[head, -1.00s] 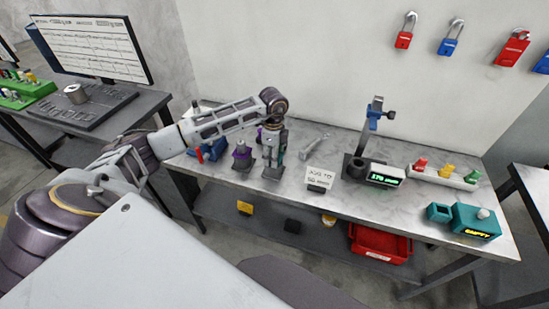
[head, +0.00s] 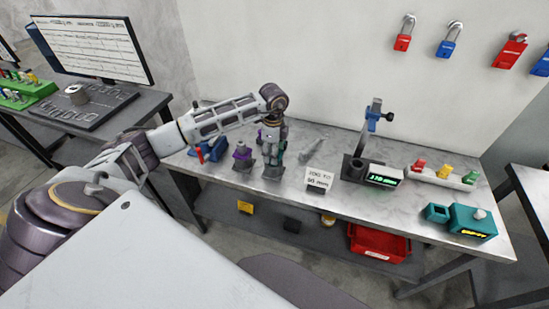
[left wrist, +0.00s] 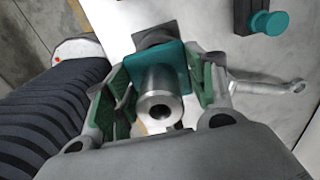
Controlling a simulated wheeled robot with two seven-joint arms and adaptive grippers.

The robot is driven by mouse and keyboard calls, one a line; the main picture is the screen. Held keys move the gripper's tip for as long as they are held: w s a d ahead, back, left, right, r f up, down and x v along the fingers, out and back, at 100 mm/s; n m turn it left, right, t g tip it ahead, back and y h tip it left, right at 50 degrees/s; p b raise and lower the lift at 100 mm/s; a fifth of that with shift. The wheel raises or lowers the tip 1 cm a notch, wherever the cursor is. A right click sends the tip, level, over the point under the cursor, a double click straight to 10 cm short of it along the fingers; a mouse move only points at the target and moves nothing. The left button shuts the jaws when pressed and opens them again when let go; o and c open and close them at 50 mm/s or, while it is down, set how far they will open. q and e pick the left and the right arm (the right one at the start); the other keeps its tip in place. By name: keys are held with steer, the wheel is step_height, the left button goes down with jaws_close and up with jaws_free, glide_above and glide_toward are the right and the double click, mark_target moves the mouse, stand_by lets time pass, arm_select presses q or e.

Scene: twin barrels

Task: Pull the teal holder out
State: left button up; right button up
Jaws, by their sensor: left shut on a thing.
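The teal holder (left wrist: 171,55) shows in the left wrist view as a square teal plate around a bare metal barrel (left wrist: 160,105), with a dark block behind it. My left gripper (left wrist: 165,88) has its green-padded fingers on both sides of it and is shut on it. In the head view my left gripper (head: 272,150) is over a small grey stand (head: 273,172) on the bench, and its fingers hide most of the holder. A purple holder (head: 242,152) on a dark base stands just left of it. My right gripper is not in view.
A wrench-like tool (head: 312,152) lies right of the gripper, near a card (head: 319,179). Farther right are a gauge stand (head: 374,115), a tray of coloured pieces (head: 440,174) and a teal box (head: 472,221). A blue item (head: 210,147) stands left.

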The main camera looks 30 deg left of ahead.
arm_select(q)
steer(key=shift+r+p, duration=1.25)
steer(key=shift+r, duration=0.85)
steer(key=shift+r, duration=0.1)
